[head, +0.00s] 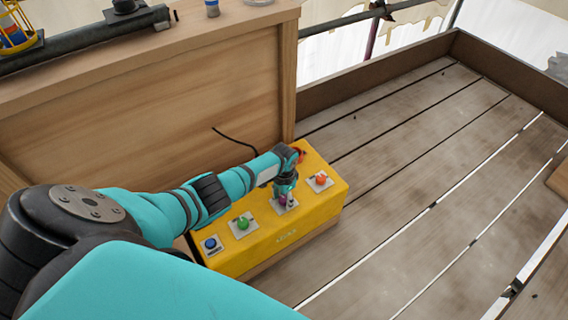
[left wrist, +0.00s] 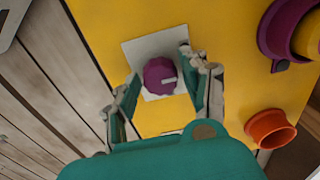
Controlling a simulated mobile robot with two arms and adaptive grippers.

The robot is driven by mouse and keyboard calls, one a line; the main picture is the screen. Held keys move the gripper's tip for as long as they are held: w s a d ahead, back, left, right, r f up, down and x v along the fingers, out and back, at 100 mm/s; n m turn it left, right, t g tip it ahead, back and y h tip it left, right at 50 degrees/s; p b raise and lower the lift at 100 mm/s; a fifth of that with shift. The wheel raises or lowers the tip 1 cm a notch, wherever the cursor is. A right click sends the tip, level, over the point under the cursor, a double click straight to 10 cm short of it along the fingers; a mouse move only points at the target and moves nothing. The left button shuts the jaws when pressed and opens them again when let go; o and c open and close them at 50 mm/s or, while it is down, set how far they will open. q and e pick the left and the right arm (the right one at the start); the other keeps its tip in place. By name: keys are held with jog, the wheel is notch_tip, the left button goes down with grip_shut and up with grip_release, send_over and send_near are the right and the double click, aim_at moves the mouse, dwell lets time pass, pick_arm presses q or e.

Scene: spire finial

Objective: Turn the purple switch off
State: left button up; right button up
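The purple switch (left wrist: 160,75) is a round knob with a pale line on a light square plate (left wrist: 134,50), on top of a yellow box (head: 232,258). In the left wrist view the line points to the right. In the head view the purple knob (head: 282,200) is partly hidden by my left gripper (head: 287,192). That gripper points down at it. In the left wrist view my left gripper (left wrist: 159,70) is open, with one finger on each side of the knob; a gap shows on both sides. My right gripper is not in view.
On the box are a blue knob (head: 210,244), a green knob (head: 243,223) and an orange knob (head: 321,179). A purple ring-shaped part (left wrist: 275,30) and an orange-red one (left wrist: 270,129) stand near my gripper. A wooden panel (head: 150,120) rises behind; plank floor (head: 420,180) lies right.

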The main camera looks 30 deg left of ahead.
aim_at(284, 198)
pick_arm(q)
jog(key=shift+o, duration=0.7)
jog(key=shift+r, duration=0.1)
notch_tip(284, 198, up, 12)
dwell(0.5)
